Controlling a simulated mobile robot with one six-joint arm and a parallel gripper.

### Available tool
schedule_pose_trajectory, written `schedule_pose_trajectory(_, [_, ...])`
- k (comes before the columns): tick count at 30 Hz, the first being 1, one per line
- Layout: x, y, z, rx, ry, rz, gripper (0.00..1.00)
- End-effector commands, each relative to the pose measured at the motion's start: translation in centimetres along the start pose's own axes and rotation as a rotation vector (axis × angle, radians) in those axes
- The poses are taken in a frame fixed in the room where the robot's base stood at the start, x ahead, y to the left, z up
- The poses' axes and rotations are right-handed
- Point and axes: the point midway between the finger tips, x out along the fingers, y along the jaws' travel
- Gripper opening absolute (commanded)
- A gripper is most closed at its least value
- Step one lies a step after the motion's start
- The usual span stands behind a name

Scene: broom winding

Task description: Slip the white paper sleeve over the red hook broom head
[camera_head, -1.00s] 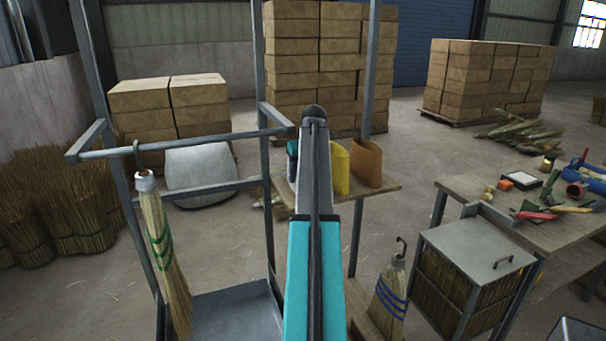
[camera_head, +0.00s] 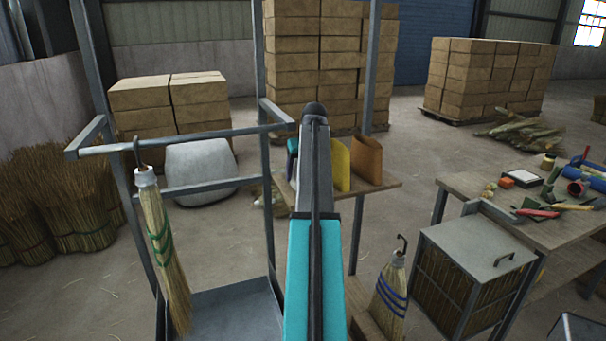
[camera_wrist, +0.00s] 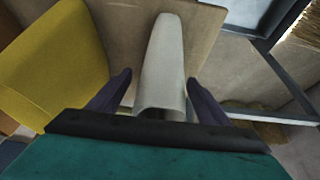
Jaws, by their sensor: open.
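The white paper sleeve (camera_wrist: 165,50) is a tapered tube in the wrist view, standing on the brown shelf board. My gripper (camera_wrist: 157,78) is open, with one dark purple finger on each side of the sleeve and visible gaps between. In the head view my arm hides the sleeve, and only a teal edge of my gripper shows left of the arm. No red-banded broom is visible. A broom head with green bands (camera_head: 160,232) hangs by its hook from the left rail. A broom head with blue bands (camera_head: 391,287) stands upright low on the right.
A yellow sleeve (camera_head: 341,165) and an orange-brown sleeve (camera_head: 367,160) stand on the small shelf (camera_head: 385,186); the yellow one is close to my gripper. Grey frame posts (camera_head: 369,70) rise beside the shelf. A cluttered workbench (camera_head: 460,187) is at right.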

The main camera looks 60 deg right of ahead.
Motion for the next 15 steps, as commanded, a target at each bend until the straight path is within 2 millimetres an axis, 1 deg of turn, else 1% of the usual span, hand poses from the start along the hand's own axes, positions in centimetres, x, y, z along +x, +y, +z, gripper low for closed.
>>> schedule_pose_trajectory(5, [-2.2,0.1,-0.1,0.001,0.003,0.001,0.71])
schedule_pose_trajectory(11, [-4.6,0.2,0.4,0.001,0.002,0.001,0.71])
schedule_pose_trajectory(15, [-6.7,0.2,0.4,0.001,0.003,0.002,0.71])
